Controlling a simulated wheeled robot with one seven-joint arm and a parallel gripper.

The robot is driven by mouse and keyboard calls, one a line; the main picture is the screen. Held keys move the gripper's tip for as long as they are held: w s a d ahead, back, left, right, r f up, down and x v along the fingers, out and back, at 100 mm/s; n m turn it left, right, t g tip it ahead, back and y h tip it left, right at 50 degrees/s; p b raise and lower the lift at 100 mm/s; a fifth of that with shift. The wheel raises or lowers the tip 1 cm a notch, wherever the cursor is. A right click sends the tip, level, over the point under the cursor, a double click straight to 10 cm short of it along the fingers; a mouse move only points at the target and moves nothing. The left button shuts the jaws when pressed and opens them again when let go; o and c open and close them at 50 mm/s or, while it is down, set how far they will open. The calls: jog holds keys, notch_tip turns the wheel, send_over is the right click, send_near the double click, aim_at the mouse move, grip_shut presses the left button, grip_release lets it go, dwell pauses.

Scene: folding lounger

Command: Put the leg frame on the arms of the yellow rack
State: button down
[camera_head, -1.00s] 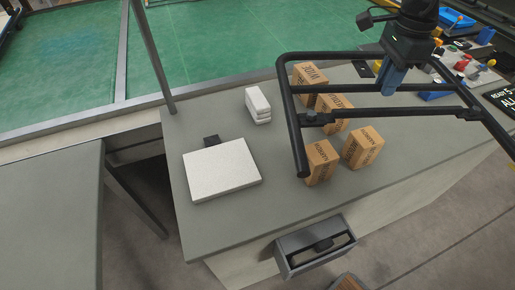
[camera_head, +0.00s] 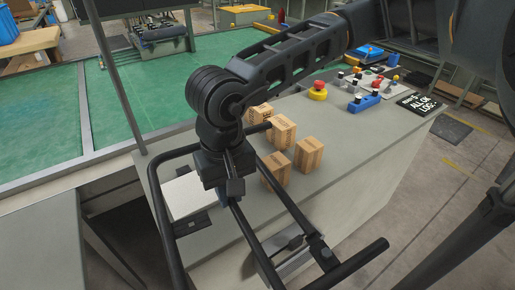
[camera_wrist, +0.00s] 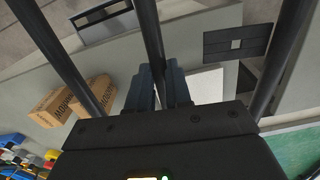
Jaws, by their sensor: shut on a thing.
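The leg frame (camera_head: 163,225) is a black bent-tube frame with crossbars. It is held in the air above the grey counter and reaches past its front edge. My gripper (camera_head: 235,187) is shut on one of its bars. In the wrist view, the blue-grey fingers of my gripper (camera_wrist: 158,88) close around the middle bar of the leg frame (camera_wrist: 151,35), with other tubes to both sides. I cannot make out a yellow rack with arms in either view.
Several cardboard boxes (camera_head: 308,155) and a white slab (camera_head: 188,196) lie on the grey counter (camera_head: 350,150) below the frame. Open floor (camera_head: 450,165) lies to the right.

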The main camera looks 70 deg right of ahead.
jog(key=a+f+n+b, duration=0.1)
jog(key=a+n+b, duration=0.7)
jog(key=a+n, duration=0.2)
jog(key=shift+s+f, duration=0.35)
jog(key=shift+s, duration=0.1)
jog(key=b, duration=0.3)
jog(key=shift+w+f, duration=0.15)
jog(key=b, duration=0.4)
send_over(181, 253)
notch_tip(181, 253, down, 5)
jog(key=shift+a+r, duration=0.1)
jog(key=shift+f+p, duration=0.3)
jog(key=shift+f, duration=1.85)
